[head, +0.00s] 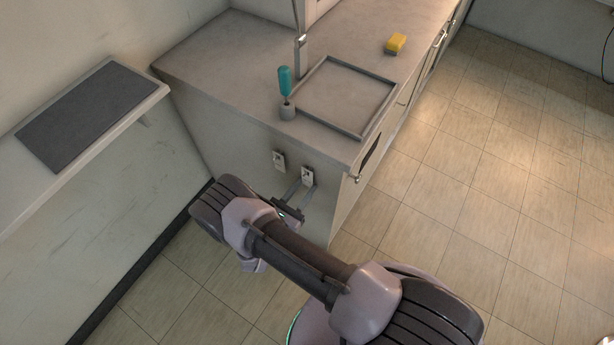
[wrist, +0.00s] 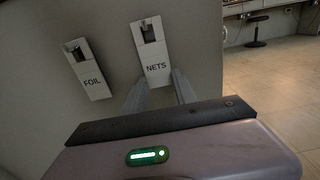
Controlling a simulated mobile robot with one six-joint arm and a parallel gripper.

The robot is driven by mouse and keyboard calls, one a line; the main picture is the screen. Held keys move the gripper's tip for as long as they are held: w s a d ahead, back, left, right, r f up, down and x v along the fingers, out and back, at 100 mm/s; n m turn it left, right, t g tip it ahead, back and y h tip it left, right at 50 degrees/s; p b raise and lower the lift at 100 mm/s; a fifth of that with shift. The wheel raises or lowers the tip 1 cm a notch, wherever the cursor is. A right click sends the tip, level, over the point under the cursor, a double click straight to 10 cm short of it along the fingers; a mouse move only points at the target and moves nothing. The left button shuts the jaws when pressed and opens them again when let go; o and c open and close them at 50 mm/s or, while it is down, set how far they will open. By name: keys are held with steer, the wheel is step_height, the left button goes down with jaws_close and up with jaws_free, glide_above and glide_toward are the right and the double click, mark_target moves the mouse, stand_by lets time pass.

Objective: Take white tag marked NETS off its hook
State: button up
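The white tag marked NETS (wrist: 156,66) hangs on the side panel of the counter, on the right of two tags. It also shows in the head view (head: 307,177). Its upper part has a dark opening with the hook in it. My gripper (wrist: 162,82) is open, with its two fingers pointing at the panel. In the wrist view the fingertips are at the tag's lower edge, one towards each side. In the head view my gripper (head: 297,191) is just below and in front of the tag. I cannot tell whether the fingers touch it.
A white tag marked FOIL (wrist: 91,80) hangs to the left, close by. A wall shelf (head: 150,93) is at left.

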steer(key=shift+r, duration=0.15)
steer(key=shift+r+p, duration=0.55)
steer(key=shift+r, duration=0.1)
steer(key=shift+a, duration=0.1)
steer(key=shift+b+v, duration=0.4)
steer(key=shift+v, duration=2.05)
steer(key=shift+b+v, duration=0.5)
steer(key=shift+v, duration=2)
